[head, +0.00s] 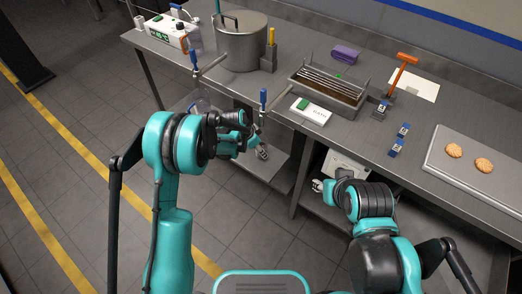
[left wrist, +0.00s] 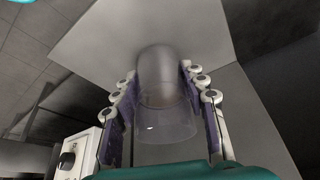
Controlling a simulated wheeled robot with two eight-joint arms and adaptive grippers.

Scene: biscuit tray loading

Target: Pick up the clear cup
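The clear cup (left wrist: 165,118) is see-through and shows in the left wrist view, its wide rim toward the camera and its rounded end farther off. My left gripper (left wrist: 164,100) has one finger on each side of the cup, with narrow gaps that suggest it is not clamped. In the head view my left gripper (head: 262,152) is low, by the lower shelf under the table edge. I cannot make out the cup there. My right gripper (head: 319,186) is low in front of the table, partly hidden by its arm; its finger state is unclear.
The steel table (head: 340,138) holds a large pot (head: 241,46), a slotted metal rack (head: 330,88) and a tray (head: 445,160) with two biscuits. The lower shelf (head: 268,165) is below. A white box with a black knob (left wrist: 80,155) is close to the left gripper.

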